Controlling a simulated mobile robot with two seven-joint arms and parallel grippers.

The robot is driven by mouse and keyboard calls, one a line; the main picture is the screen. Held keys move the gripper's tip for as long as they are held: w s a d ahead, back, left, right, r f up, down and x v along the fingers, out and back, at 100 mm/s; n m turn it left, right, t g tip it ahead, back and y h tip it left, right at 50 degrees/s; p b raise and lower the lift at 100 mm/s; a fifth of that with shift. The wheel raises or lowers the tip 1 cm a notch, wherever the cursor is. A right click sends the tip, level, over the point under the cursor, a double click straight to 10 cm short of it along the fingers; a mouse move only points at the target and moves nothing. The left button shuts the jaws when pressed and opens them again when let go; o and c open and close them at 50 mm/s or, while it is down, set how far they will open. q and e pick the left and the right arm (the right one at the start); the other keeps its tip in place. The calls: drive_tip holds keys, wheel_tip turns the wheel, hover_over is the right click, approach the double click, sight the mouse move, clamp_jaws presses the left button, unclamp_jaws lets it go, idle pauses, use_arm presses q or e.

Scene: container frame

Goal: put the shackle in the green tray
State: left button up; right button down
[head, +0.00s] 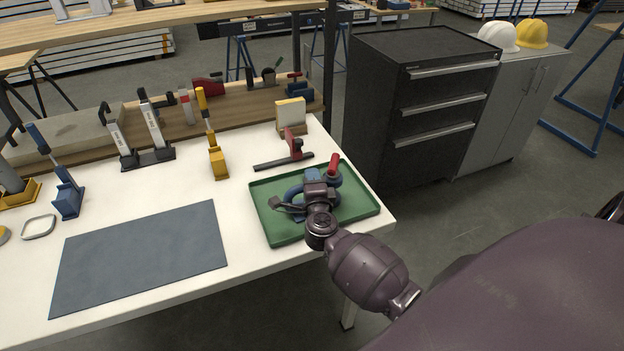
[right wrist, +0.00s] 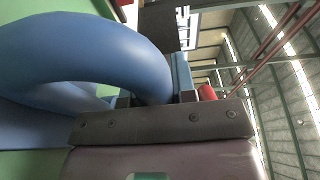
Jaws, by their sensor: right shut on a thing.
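The green tray (head: 277,229) lies at the right end of the white table. The blue shackle (head: 295,192) with a red pin (head: 333,164) is over the tray, partly hidden by my right gripper (head: 312,186). I cannot tell whether the shackle touches the tray floor. The right gripper is shut on the shackle. In the right wrist view the blue bow (right wrist: 90,60) fills the upper left beside the gripper's jaw (right wrist: 165,122), with green tray surface behind it. My left gripper is not in view.
A dark grey mat (head: 140,255) lies left of the tray. A red-and-black clamp (head: 291,146) lies just behind the tray. A yellow clamp (head: 217,160) and several other clamps stand farther left. A dark drawer cabinet (head: 420,110) stands beyond the table's right edge.

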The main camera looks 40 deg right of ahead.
drive_tip(key=c, duration=0.9)
unclamp_jaws()
drive_tip(key=shift+c, duration=0.2)
drive_tip(key=shift+r, duration=0.15)
drive_tip(key=p+v, duration=0.1)
drive_tip(key=v, duration=1.1)
drive_tip(key=shift+s+a+r+n+t+y, duration=0.15)
drive_tip(key=shift+s+n+t, duration=0.1)
drive_tip(key=shift+n, duration=0.15)
drive_tip(key=shift+s+a+f+n+t+y, duration=0.15)
drive_tip(key=shift+n+t, duration=0.1)
drive_tip(key=shift+n, duration=0.15)
drive_tip(key=s+a+f+n+g+y, duration=0.1)
drive_tip(key=s+f+n+y, duration=0.3)
drive_tip(key=s+n, duration=0.4)
drive_tip(key=s+a+f+n+g+y, duration=0.2)
drive_tip(key=s+f+n+g+y, duration=0.2)
drive_tip(key=n, duration=1.1)
drive_tip(key=shift+s+f, duration=1.75)
drive_tip(key=shift+s, duration=0.2)
